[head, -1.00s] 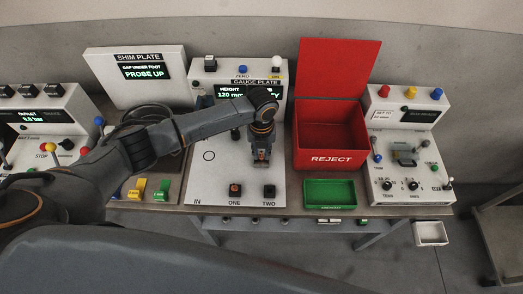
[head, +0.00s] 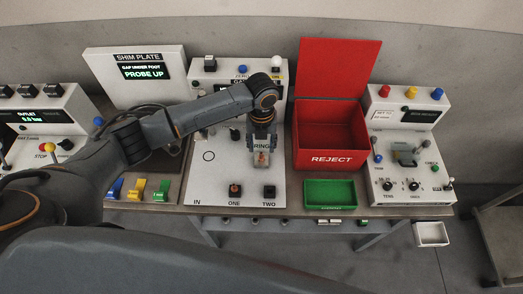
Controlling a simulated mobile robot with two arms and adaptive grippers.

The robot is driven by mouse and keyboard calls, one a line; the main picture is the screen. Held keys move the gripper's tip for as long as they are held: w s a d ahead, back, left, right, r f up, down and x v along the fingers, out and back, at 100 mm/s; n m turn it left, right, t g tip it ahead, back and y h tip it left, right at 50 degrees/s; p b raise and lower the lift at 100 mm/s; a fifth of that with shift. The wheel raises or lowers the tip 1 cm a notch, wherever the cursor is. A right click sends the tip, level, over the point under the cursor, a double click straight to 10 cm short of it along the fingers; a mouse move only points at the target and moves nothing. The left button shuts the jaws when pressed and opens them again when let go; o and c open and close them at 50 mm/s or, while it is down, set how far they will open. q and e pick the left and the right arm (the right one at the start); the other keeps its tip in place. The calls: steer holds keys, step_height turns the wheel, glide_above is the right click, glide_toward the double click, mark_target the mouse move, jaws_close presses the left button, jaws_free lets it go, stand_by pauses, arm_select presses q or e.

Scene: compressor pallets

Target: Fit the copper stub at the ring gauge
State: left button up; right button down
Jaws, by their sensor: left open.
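The gauge plate (head: 215,170) is a pale panel in the middle of the bench. My left gripper (head: 262,137) hangs over its right part, pointing down, jaws open. Just below the gripper, the RING label (head: 262,146) shows. A small copper-coloured piece (head: 261,158), which looks like the copper stub, shows below the label. It is too small to tell whether it sits in the ring gauge. My left arm hides part of the plate's display. My right gripper is not in view.
The red reject bin (head: 331,148) and a green tray (head: 330,194) stand to the right. A control panel (head: 405,165) is farther right. The shim plate panel (head: 135,75) is at the back left. Blue, yellow and green tabs (head: 138,188) lie at the front left.

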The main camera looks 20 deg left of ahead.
arm_select(q)
step_height(320, 180, up, 7)
stand_by(0.3)
stand_by(0.5)
